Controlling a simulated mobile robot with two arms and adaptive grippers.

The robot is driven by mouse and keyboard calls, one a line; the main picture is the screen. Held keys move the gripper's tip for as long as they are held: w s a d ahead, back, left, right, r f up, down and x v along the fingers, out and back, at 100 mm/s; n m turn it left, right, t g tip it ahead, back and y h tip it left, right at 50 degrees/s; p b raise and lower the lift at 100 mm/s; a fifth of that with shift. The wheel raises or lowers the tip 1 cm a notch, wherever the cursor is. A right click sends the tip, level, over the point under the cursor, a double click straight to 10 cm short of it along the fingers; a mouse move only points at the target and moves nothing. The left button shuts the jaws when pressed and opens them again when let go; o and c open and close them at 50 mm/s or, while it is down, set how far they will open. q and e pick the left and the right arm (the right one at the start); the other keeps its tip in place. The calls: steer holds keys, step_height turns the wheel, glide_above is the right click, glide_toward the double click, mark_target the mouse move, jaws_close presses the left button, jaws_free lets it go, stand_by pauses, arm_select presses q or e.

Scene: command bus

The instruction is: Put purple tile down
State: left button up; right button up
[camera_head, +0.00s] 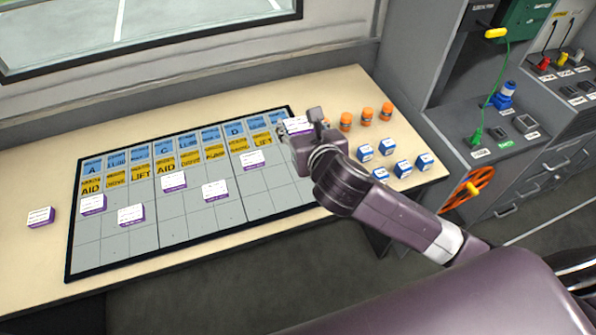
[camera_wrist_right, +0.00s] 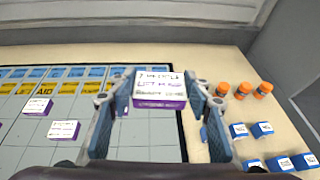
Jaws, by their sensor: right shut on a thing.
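My right gripper (camera_head: 297,136) is over the far right part of the board. In the right wrist view its two fingers (camera_wrist_right: 160,106) are shut on a tile with a white printed top and purple sides (camera_wrist_right: 160,88). The held tile also shows in the head view (camera_head: 297,125), partly hidden by the gripper. Whether it touches the board below cannot be told. The grey gridded board (camera_head: 262,202) has blue and yellow label rows along its far side. Several other purple tiles lie on it, one of them (camera_head: 252,159) nearest my gripper. My left gripper is not in view.
Another purple tile (camera_head: 41,217) lies on the table (camera_head: 200,108) left of the board. Orange-capped bottles (camera_head: 367,116) and several blue-and-white boxes (camera_head: 403,169) stand right of the board. A grey console (camera_head: 520,130) stands at the right. Many board cells are bare.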

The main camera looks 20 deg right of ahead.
steer(key=shift+w+a+r+n+y, duration=0.1)
steer(key=shift+w+r+n+y, duration=0.05)
steer(key=shift+w+r, duration=0.35)
steer(key=shift+w+a+r+n+y, duration=0.15)
steer(key=shift+w+r, duration=0.15)
steer(key=shift+w, duration=0.3)
steer(key=shift+w+f, duration=0.1)
steer(key=shift+f, duration=0.15)
step_height(320, 180, down, 15)
steer(key=shift+d+r+b, duration=0.15)
steer(key=shift+r+b, duration=0.05)
steer(key=shift+b, duration=0.6)
step_height(320, 180, down, 4)
steer(key=shift+f+b, duration=0.1)
steer(key=shift+b, duration=0.2)
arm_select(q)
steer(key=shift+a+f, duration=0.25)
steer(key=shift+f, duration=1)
arm_select(e)
steer(key=shift+f, duration=0.3)
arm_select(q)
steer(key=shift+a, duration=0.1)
arm_select(e)
steer(key=o, duration=1.2)
steer(key=shift+f, duration=0.1)
steer(key=shift+c, duration=0.2)
